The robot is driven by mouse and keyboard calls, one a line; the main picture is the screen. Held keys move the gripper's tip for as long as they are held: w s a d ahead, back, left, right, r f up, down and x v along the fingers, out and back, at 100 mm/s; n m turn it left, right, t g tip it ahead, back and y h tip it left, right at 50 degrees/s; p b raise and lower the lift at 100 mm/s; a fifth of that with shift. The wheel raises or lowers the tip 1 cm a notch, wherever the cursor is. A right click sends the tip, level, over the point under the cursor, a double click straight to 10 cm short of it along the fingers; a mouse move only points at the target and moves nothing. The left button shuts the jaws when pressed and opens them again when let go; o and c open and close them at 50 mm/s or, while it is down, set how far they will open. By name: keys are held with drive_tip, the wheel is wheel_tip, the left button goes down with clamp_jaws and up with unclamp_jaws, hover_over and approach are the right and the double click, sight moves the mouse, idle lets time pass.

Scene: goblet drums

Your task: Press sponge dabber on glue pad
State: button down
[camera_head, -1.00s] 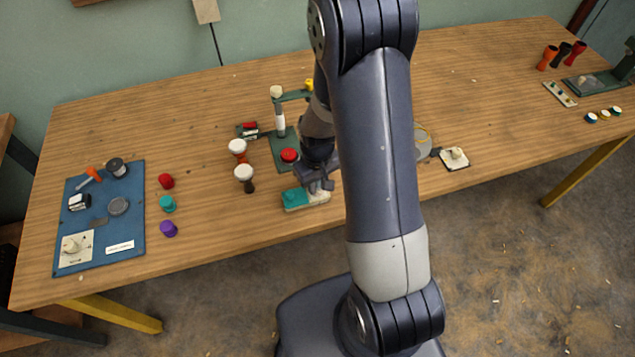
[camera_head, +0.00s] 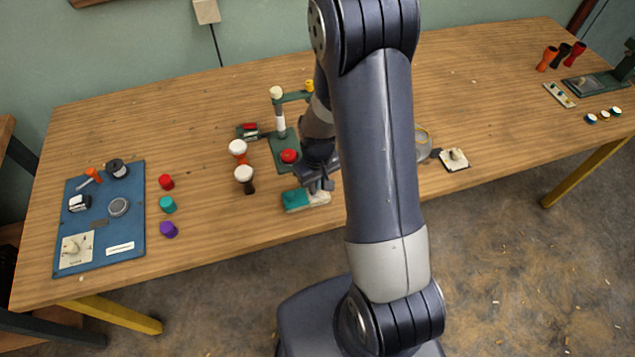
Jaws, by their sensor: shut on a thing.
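My gripper (camera_head: 319,186) is at the front middle of the table, low over the right part of a small teal-and-pale block-like pad (camera_head: 295,200), which I take for the glue pad. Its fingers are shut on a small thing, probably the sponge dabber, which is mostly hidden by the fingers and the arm. I cannot tell whether the held thing touches the pad.
Two goblet drums (camera_head: 244,178) stand left of my gripper. Behind it is a green press stand (camera_head: 283,148) with a red knob (camera_head: 289,156). A blue tool board (camera_head: 100,218) lies at left. A pale square plate with a knob (camera_head: 454,159) lies right of my arm.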

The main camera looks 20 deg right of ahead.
drive_tip(key=shift+r+p, duration=1.95)
drive_tip(key=shift+r, duration=1.35)
drive_tip(key=shift+w, duration=0.15)
